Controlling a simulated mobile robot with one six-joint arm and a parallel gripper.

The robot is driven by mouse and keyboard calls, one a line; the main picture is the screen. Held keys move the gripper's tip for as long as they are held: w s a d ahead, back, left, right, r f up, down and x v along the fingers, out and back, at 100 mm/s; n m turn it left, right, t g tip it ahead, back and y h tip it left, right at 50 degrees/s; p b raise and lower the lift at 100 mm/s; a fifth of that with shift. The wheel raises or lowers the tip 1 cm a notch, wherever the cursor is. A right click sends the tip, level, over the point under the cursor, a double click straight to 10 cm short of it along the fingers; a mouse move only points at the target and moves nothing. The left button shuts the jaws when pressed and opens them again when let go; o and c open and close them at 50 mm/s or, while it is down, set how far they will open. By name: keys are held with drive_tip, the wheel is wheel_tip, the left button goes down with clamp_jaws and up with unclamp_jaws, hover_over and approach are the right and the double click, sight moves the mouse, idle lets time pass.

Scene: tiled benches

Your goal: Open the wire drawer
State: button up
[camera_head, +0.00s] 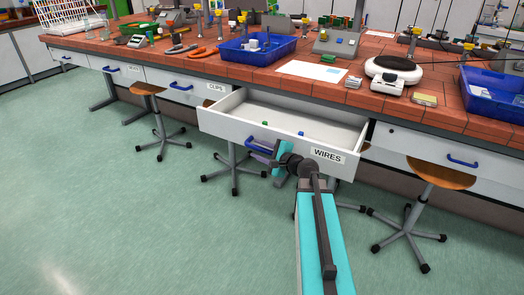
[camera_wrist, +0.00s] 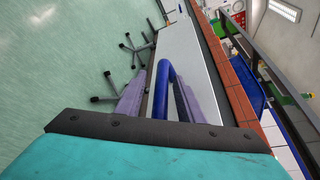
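The wire drawer (camera_head: 240,124), a white drawer labelled "WIRES", is pulled out from under the tiled bench in the head view. A small green item and a small blue item lie inside it. Its blue handle (camera_head: 262,143) is on the front, left of the label. My gripper (camera_head: 275,152) is at this handle, partly hiding it. In the wrist view, the purple fingers of my gripper (camera_wrist: 160,100) stand apart on either side of the blue handle (camera_wrist: 164,78). Gaps show around the handle, and firm contact cannot be made out.
Stools (camera_head: 440,175) stand under the bench on both sides of the open drawer. The green floor (camera_head: 110,220) at the left is clear.

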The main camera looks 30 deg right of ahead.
drive_tip(key=shift+s+d, duration=0.15)
drive_tip(key=shift+d, duration=0.05)
drive_tip(key=shift+s, duration=0.1)
drive_tip(key=v, duration=0.5)
drive_tip(key=shift+r, duration=0.1)
drive_tip(key=shift+s+r+p, duration=0.2)
drive_tip(key=shift+p, duration=0.2)
drive_tip(key=shift+d+p, duration=0.1)
drive_tip(key=shift+p, duration=0.6)
drive_tip(key=s+p, duration=0.1)
drive_tip(key=p, duration=0.2)
drive_tip(key=shift+d+r+p, duration=0.1)
drive_tip(key=shift+p, duration=0.25)
drive_tip(key=p+v, duration=0.1)
drive_tip(key=p, duration=0.5)
drive_tip(key=shift+s+r, duration=0.1)
drive_tip(key=shift+s, duration=0.15)
drive_tip(key=shift+p+v, duration=2.7)
drive_tip(key=shift+p, duration=0.35)
